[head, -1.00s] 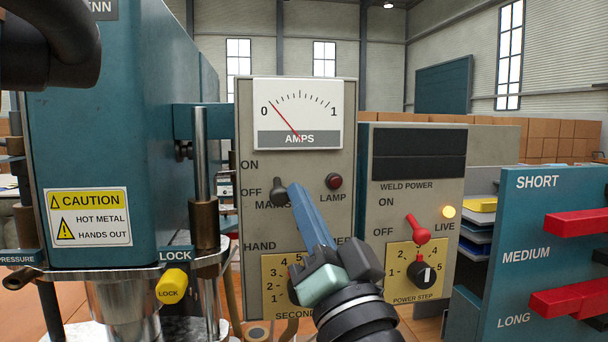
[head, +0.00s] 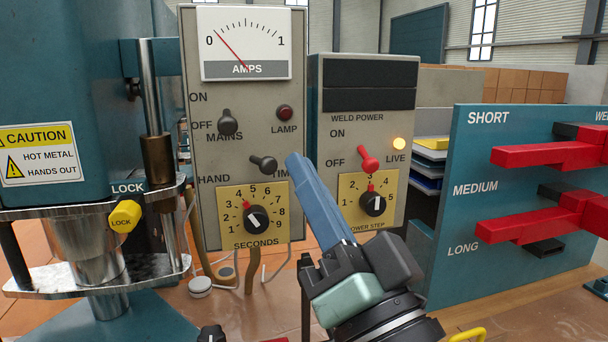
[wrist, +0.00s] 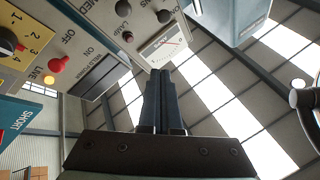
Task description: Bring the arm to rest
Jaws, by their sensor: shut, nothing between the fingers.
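My gripper (head: 297,162) is in the head view, its long blue fingers pointing up and to the left, in front of the gap between two control boxes. The fingers are closed together with nothing between them. In the wrist view the gripper (wrist: 160,75) also shows as two dark fingers side by side, pointing up toward the amps meter. I cannot tell how far the fingertips are from the panels. My wrist hides part of the lower right box and bench.
The amps box (head: 208,140) carries black switches and a seconds dial (head: 256,219). The weld power box (head: 330,130) has a red switch (head: 368,160) and a lit LIVE lamp. The press (head: 70,90) stands left. A rack (head: 470,150) with red-handled tools stands right.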

